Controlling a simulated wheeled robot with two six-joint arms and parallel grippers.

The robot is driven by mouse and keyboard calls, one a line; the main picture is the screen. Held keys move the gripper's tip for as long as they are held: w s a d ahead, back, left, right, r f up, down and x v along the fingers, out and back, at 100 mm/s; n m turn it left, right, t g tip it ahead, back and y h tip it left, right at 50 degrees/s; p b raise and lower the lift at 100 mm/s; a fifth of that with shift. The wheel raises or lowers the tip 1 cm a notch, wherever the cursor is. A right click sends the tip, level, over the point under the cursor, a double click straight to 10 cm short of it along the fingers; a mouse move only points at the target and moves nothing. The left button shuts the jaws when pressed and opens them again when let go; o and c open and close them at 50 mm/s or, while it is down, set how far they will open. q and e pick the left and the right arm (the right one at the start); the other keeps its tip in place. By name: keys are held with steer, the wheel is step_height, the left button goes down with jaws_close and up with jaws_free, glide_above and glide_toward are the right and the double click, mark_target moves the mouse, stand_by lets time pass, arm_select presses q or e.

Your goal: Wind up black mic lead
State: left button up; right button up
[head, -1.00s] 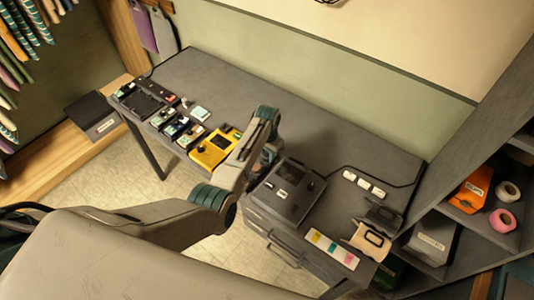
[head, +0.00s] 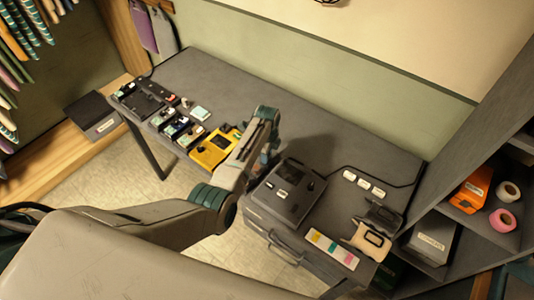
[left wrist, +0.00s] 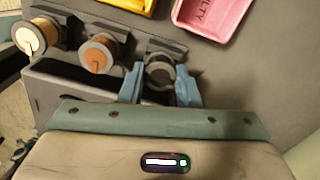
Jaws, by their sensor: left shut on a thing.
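In the left wrist view my left gripper (left wrist: 160,92) has its two blue fingers shut on a dark round spool-like part (left wrist: 158,71) on a grey bracket. A copper-coloured spool (left wrist: 98,55) and a pale-faced spool (left wrist: 30,40) sit to its left on similar brackets. In the head view my left arm reaches over the desk between the yellow device and the dark box, and its fingertips are hidden. A thin black lead (head: 395,184) runs along the right part of the desk; I cannot tell whether it is the mic lead or joins the held part.
The grey desk (head: 330,140) is clear along its back middle. A yellow device (head: 213,148) and several small devices stand left, a dark box (head: 285,193) right of my arm. White blocks (head: 363,183) lie beyond. A pink tray (left wrist: 212,14) is near my left gripper. Shelves (head: 463,215) stand right.

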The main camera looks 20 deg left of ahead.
arm_select(q)
steer(key=shift+m, duration=0.3)
steer(key=o, duration=0.8)
steer(key=shift+c, duration=0.2)
steer(key=shift+o, duration=0.5)
steer(key=shift+o, duration=0.8)
